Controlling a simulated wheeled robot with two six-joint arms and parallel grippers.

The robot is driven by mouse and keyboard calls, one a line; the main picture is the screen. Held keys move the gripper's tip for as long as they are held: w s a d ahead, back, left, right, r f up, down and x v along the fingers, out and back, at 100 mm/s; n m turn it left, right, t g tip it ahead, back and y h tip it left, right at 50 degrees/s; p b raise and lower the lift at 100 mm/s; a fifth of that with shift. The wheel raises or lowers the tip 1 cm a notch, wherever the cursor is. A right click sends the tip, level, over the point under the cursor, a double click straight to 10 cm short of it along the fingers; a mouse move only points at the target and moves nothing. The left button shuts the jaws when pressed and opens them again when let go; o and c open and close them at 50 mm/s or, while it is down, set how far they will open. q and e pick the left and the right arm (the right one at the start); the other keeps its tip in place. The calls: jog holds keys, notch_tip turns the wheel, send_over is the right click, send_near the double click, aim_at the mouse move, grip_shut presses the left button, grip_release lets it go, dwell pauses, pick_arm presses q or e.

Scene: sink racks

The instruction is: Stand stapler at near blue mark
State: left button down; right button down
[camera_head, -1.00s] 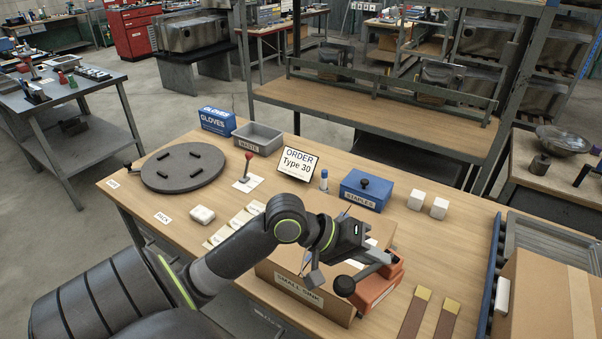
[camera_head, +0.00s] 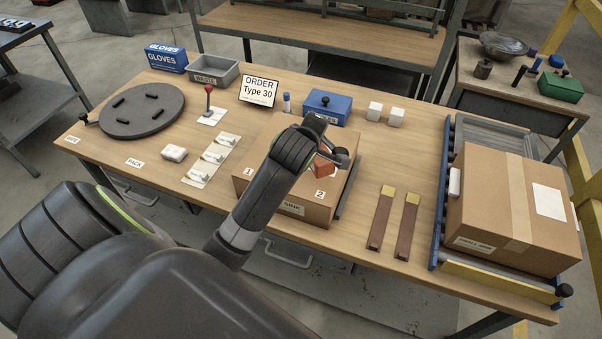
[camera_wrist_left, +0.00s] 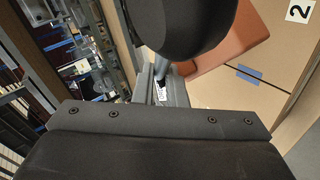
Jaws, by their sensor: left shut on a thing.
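My left gripper (camera_head: 335,158) is over the right part of a closed cardboard carton (camera_head: 262,185) and is shut on the orange-red stapler (camera_head: 324,168). The stapler is mostly hidden by my arm in the head view. In the wrist view its orange body (camera_wrist_left: 232,42) shows beyond the grey fingers (camera_wrist_left: 166,88), with a large black rounded part in front. Whether its base touches the carton top, I cannot tell. A blue mark (camera_wrist_left: 250,75) lies across the carton's seam, close beside the stapler. My right gripper is not in view.
Labels 1 (camera_head: 247,171) and 2 (camera_head: 319,195) are on the carton top. Two brown strips with yellow ends (camera_head: 381,218) lie to its right. A larger carton (camera_head: 510,205) stands on rollers farther right. A blue staples box (camera_head: 327,106) stands behind.

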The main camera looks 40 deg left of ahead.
aim_at(320, 167)
pick_arm(q)
jog(key=shift+w+a+r+n+g+y+p, duration=0.15)
jog(key=shift+a+r+n+g+y, duration=0.15)
jog(key=shift+n+y, duration=0.25)
jog(key=shift+w+a+r+n+g+y+p, duration=0.15)
jog(key=shift+a+r+n+g+y, duration=0.1)
jog(key=shift+n+y, duration=0.3)
jog(key=shift+s+a+r+n+g+y+p, duration=0.15)
jog(key=shift+r+n+g+y, duration=0.2)
jog(key=shift+n+y, duration=0.2)
jog(key=shift+s+a+r+n+g+y+p, duration=0.1)
jog(key=shift+s+r+n+g+y+p, duration=0.15)
jog(key=shift+n+y, duration=0.3)
notch_tip(320, 167, down, 7)
jog(key=s+n+g+y+p, duration=0.1)
jog(key=n+g+y+p, duration=0.1)
jog(key=n+g+p, duration=0.1)
jog(key=shift+s+f+n+g+p, duration=0.2)
jog(key=shift+s+n+g+p, duration=0.25)
jog(key=shift+n, duration=0.35)
jog(key=shift+w, duration=0.15)
